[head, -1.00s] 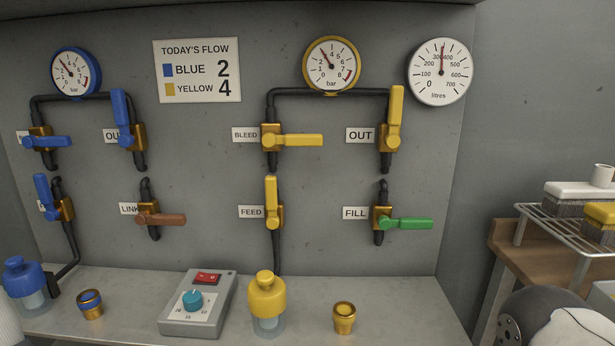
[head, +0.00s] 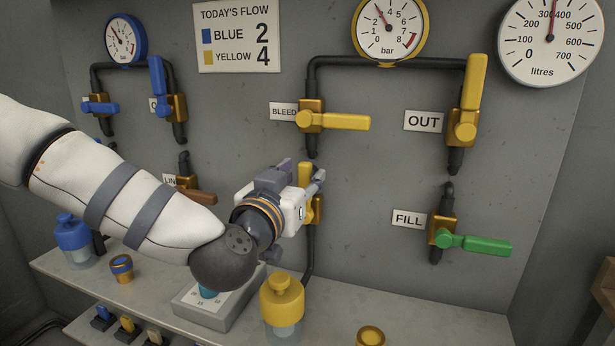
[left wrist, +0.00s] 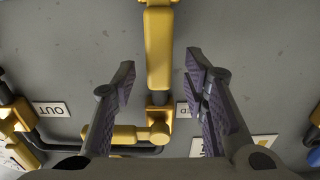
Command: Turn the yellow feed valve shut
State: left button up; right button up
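The yellow feed valve's handle (head: 305,177) points straight up from its brass body (head: 317,209) on the grey wall panel. My left gripper (head: 302,178) is at this handle, hiding part of it and the FEED label. The left wrist view is upside down. There the feed handle (left wrist: 158,50) lies between the two spread fingers of my left gripper (left wrist: 160,66), with a gap on each side. The fingers are open and hold nothing. My right gripper is in neither view.
The yellow bleed handle (head: 346,122) is just above, pointing right. The yellow OUT handle (head: 475,85) points up. The green fill handle (head: 478,244) points right. A yellow-capped bottle (head: 282,303) and a grey control box (head: 215,310) stand on the shelf below.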

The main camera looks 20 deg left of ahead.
pick_arm(q)
jog(key=shift+w, duration=1.2)
grip_shut()
